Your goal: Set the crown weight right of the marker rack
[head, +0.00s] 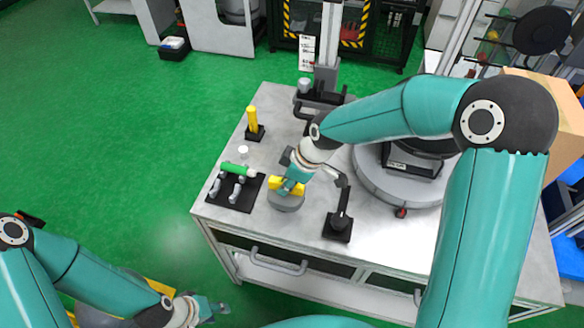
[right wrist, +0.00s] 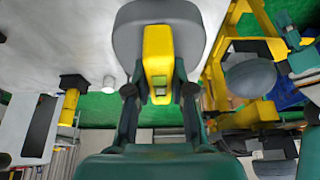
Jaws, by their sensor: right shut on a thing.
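The crown weight (head: 287,204) is a grey round body with a yellow handle. It is at the table's near left part, just right of the marker rack (head: 243,202). The rack is a black base with grey holders and a green marker lying across it. My right gripper (head: 291,187) is shut on the weight's yellow handle. In the right wrist view the handle (right wrist: 158,58) is between the two fingers, with the grey body beyond. I cannot tell whether the weight touches the table. My left gripper (head: 212,309) is low at the bottom, off the table; its jaw state is unclear.
A yellow post on a black base (head: 253,124) stands behind the rack. A small white cylinder (head: 243,152) is near it. A black jointed stand (head: 339,222) stands right of the weight. A large round grey base (head: 390,185) is further right. The table (head: 222,212) has drawers in front.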

